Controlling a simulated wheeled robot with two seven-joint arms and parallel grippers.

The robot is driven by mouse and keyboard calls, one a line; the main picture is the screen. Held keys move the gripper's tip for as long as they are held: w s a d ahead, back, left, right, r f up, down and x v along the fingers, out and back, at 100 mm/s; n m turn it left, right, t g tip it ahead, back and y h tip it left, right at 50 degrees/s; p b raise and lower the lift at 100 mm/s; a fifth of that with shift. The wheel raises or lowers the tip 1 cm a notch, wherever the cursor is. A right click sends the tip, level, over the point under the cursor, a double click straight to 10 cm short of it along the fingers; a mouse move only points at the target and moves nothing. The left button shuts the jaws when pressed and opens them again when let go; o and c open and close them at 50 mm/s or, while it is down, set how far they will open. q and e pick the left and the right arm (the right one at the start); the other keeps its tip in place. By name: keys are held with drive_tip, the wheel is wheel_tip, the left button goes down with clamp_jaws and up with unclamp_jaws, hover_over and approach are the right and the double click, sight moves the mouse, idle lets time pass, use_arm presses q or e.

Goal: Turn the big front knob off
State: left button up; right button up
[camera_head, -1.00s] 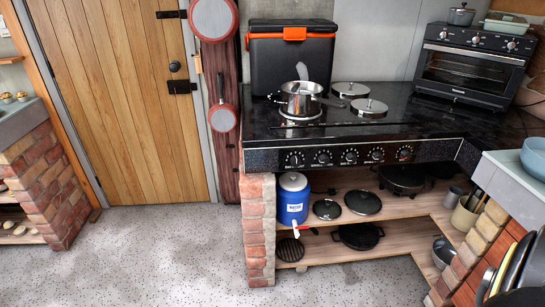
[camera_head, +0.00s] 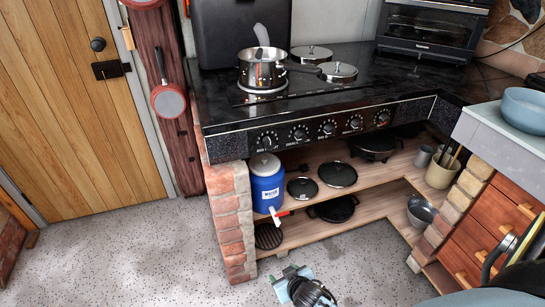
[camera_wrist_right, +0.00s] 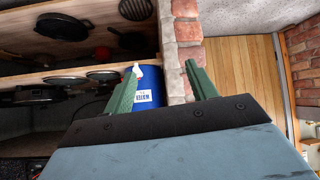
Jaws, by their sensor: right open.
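The black stove front panel carries a row of several round dial knobs: one at the left end (camera_head: 267,140), others along the middle (camera_head: 328,126), and one at the right end (camera_head: 383,117). They look alike in size, so I cannot tell which is the big one. My right gripper (camera_head: 300,282) is low at the bottom of the head view, over the floor, below and well apart from the panel. In the right wrist view, its green fingers (camera_wrist_right: 161,68) are spread with nothing between them. The knobs cannot be made out there. My left gripper is not in view.
A steel pot (camera_head: 263,70) sits on the stovetop (camera_head: 380,80). Below the panel, a blue water jug (camera_head: 267,188) and several pans stand on wooden shelves (camera_head: 315,227) beside a brick pillar (camera_head: 230,220). A grey counter (camera_head: 500,135) bounds the right. Floor in front is clear.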

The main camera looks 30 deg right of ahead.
drive_tip(key=w+d+r+m+t+h+b, duration=0.2)
drive_tip(key=w+d+r+t+b, duration=0.15)
drive_tip(key=w+r, duration=0.8)
drive_tip(key=m+t+h+b, duration=0.1)
drive_tip(key=m+t+h, duration=0.2)
drive_tip(key=t, duration=0.1)
approach(270, 145)
drive_tip(key=b+x, duration=0.2)
drive_tip(key=x, duration=0.5)
drive_tip(key=shift+w+d+b, duration=0.15)
drive_tip(key=shift+w+b, duration=0.15)
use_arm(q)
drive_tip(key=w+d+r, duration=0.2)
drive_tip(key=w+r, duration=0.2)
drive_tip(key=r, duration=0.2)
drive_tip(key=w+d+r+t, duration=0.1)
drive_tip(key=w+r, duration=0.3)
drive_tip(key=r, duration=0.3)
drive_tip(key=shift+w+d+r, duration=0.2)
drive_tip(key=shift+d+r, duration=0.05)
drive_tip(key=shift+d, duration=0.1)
use_arm(e)
drive_tip(key=shift+w+d, duration=0.2)
drive_tip(key=shift+w, duration=0.4)
drive_tip(key=c, duration=1)
